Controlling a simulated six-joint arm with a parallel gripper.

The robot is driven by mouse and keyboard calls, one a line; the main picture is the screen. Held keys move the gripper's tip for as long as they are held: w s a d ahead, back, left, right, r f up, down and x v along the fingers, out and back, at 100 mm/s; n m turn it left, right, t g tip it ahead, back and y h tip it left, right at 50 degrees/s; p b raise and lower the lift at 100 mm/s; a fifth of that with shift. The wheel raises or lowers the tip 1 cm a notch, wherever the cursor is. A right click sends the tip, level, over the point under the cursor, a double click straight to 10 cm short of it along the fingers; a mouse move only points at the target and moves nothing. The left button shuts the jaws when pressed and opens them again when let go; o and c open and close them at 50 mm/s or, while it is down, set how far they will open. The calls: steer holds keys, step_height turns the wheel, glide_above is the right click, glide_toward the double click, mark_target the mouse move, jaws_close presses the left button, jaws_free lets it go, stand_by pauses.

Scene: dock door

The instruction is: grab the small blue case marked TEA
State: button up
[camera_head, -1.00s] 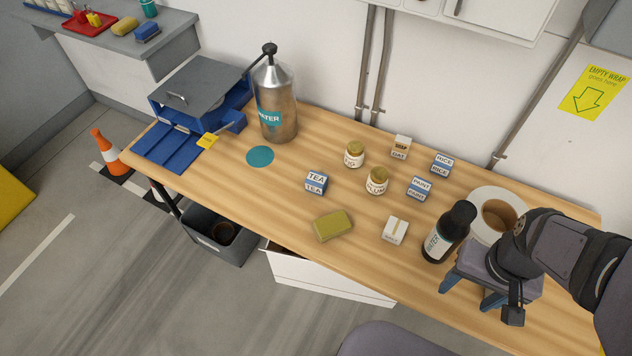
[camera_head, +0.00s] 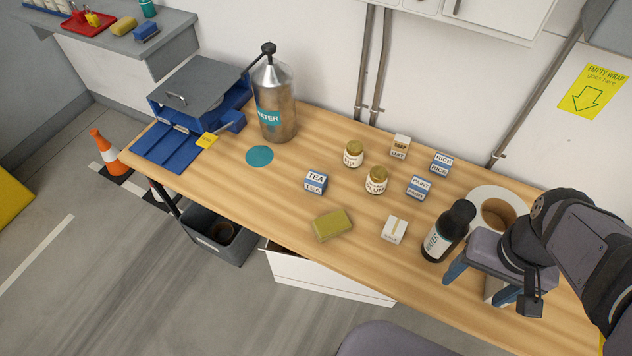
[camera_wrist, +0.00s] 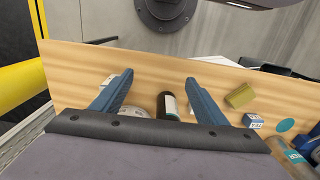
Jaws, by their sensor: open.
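The small blue and white case marked TEA (camera_head: 316,182) sits on the wooden table (camera_head: 290,220), left of the middle, behind the yellow-green block. It also shows in the wrist view (camera_wrist: 253,121), to the right of my fingers. My gripper (camera_head: 480,288) is at the right end of the table, well away from the case. In the wrist view its two blue fingers (camera_wrist: 152,85) are apart with nothing gripped. A dark bottle (camera_head: 449,232) stands close to the left of my gripper in the head view.
Near the case are the yellow-green block (camera_head: 333,225), a teal disc (camera_head: 260,156) and a steel water urn (camera_head: 274,98). Jars (camera_head: 376,180), small boxes (camera_head: 419,188) and a white box (camera_head: 394,229) stand mid-table. The table's front left is clear.

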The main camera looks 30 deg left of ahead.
steer(key=w+a+n+t+y+b, duration=0.1)
steer(key=w+a+n+t+y, duration=0.1)
steer(key=w+a, duration=0.6)
step_height(320, 180, up, 3)
steer(key=t+y+b, duration=0.1)
steer(key=t+b, duration=0.5)
steer(key=t, duration=0.5)
glide_above(313, 185)
steer(key=s+f+m+h, duration=0.1)
steer(key=s+f+h, duration=0.1)
steer(key=s+f, duration=0.25)
step_height(313, 185, down, 18)
steer(key=shift+a+r, duration=0.1)
steer(key=shift+f, duration=0.4)
steer(key=shift+d+r+p+x, duration=0.15)
steer(key=shift+p+x, duration=0.3)
steer(key=shift+x, duration=1.4)
steer(key=shift+d+r+p+x, duration=0.1)
steer(key=shift+p+x, duration=0.3)
steer(key=shift+x, duration=1.4)
